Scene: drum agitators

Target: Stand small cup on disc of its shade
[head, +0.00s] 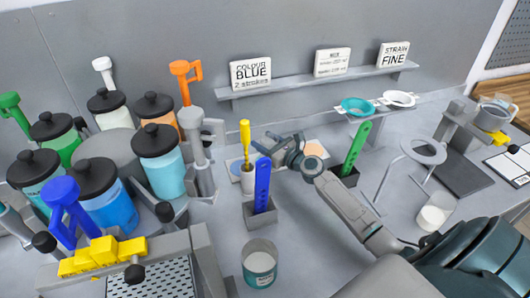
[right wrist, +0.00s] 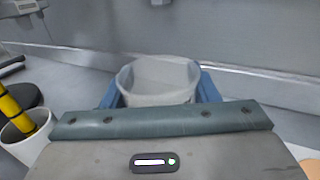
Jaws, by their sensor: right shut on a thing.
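My right gripper (head: 278,141) is shut on a small pale grey cup (right wrist: 158,82), which sits between the two blue fingers in the right wrist view. In the head view the gripper is near the back of the bench, and the cup is mostly hidden by the gripper. I cannot tell whether the held cup touches anything below. My left gripper is not in view.
A white cup with a yellow tool (head: 246,178), a blue strip in a holder (head: 262,190) and a green strip (head: 356,150) stand near the arm. Lidded paint jars (head: 160,160) crowd the left. A teal-filled beaker (head: 260,263) stands in front.

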